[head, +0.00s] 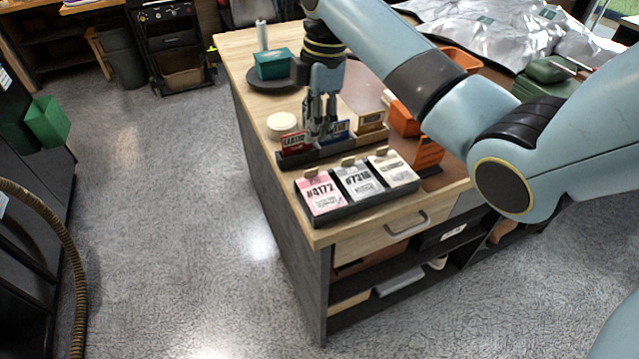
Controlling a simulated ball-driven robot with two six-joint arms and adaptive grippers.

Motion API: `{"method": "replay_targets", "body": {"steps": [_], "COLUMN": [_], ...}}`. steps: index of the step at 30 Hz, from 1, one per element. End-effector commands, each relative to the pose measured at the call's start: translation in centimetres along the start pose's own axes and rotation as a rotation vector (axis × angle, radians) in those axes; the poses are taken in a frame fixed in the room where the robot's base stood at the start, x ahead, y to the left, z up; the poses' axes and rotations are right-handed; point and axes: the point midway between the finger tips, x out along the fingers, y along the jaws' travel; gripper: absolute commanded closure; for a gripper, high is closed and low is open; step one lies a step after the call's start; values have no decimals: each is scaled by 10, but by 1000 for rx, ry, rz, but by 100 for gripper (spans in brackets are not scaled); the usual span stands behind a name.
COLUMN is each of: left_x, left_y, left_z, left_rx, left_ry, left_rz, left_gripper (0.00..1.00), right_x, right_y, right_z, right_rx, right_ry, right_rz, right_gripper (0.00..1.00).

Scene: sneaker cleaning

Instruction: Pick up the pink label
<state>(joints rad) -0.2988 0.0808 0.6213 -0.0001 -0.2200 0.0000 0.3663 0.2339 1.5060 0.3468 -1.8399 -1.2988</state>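The pink label (320,194), printed "#4172", lies at the left end of a dark tray (366,204) near the table's front corner. A grey label (359,181) and a whitish label (392,168) lie beside it in the same tray. My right gripper (322,128) points down over the dark rack behind that tray, behind the pink label and apart from it. Its fingers partly cover a blue card (342,128). Whether the fingers are open or shut is too small to tell. My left gripper is not in view.
The dark rack (318,158) also holds a red card (295,143) and a brown-yellow card (371,122). A round cream item (281,122) and a teal box (273,64) stand on the left. Orange boxes (428,153) stand right of the labels.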

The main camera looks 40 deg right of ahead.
Motion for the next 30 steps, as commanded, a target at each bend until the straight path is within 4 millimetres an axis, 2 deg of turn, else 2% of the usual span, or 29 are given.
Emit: {"method": "replay_targets", "body": {"steps": [7, 14, 22, 30], "left_x": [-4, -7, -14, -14], "left_y": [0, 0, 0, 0], "left_z": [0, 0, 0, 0], "left_rx": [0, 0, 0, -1], "left_ry": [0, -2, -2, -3], "left_rz": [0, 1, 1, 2], "left_gripper": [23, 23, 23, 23], "right_x": [36, 56, 95, 103], "right_y": [1, 2, 4, 5], "right_z": [0, 1, 5, 6], "right_rx": [-19, -18, -18, -19], "right_ry": [4, 3, 3, 2], "right_rz": [-11, -9, -8, -6], "right_gripper": [85, 85, 85, 85]}}
